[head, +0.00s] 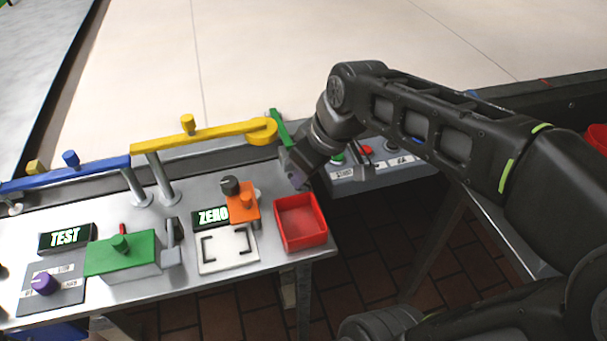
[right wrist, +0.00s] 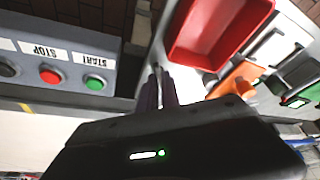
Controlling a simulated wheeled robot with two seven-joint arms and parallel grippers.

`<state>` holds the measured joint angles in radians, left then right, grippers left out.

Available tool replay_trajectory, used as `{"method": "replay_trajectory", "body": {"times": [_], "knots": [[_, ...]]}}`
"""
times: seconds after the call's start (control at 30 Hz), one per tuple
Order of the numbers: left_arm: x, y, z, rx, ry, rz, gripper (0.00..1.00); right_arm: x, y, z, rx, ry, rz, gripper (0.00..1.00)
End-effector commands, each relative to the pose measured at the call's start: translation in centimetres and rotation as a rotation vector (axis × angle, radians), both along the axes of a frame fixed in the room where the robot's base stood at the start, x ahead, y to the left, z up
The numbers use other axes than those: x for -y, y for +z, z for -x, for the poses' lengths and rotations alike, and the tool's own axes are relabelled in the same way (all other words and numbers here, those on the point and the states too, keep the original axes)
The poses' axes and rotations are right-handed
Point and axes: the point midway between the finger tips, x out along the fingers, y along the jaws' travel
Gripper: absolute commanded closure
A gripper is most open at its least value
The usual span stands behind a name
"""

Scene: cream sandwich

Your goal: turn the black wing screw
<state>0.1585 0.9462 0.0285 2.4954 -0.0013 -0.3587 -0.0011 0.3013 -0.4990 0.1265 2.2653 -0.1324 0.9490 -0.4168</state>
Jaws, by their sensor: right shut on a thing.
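My right gripper (head: 297,173) reaches down at the back right corner of the table, just behind the red tray. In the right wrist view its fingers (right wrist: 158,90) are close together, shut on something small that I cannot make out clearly. A dark round knob (head: 229,185) stands beside the orange block (head: 243,207); I cannot tell whether it is the black wing screw. No wing shape shows clearly in either view, and the spot at my fingertips is mostly hidden. My left gripper is not in view.
The red tray (head: 322,216) is close to my right gripper. A button panel (head: 365,168) stands to its right. A yellow arm (head: 205,134) with a green bar (head: 281,128) is behind. A green box (head: 122,255), a purple knob (head: 44,284) and a white plate (head: 227,262) are to the left.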

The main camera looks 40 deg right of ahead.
Motion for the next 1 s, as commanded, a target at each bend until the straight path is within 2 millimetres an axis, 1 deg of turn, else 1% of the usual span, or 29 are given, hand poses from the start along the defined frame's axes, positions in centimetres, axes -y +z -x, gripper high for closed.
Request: {"method": "replay_trajectory", "body": {"times": [0.2,0.63,0.67,0.7,1.0], "knots": [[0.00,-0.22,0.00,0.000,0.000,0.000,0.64,0.06,0.08,-0.03,0.004,-0.070,0.003,1.00],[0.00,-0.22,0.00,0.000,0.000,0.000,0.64,0.08,0.11,-0.02,0.003,-0.085,0.002,1.00],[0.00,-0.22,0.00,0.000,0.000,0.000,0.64,0.08,0.11,-0.02,0.002,-0.085,0.002,0.92],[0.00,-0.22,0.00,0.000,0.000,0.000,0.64,0.08,0.11,-0.02,0.001,-0.084,0.002,0.89],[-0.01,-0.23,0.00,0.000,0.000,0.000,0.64,-0.02,0.04,0.02,0.000,-0.082,0.000,0.64]]}}
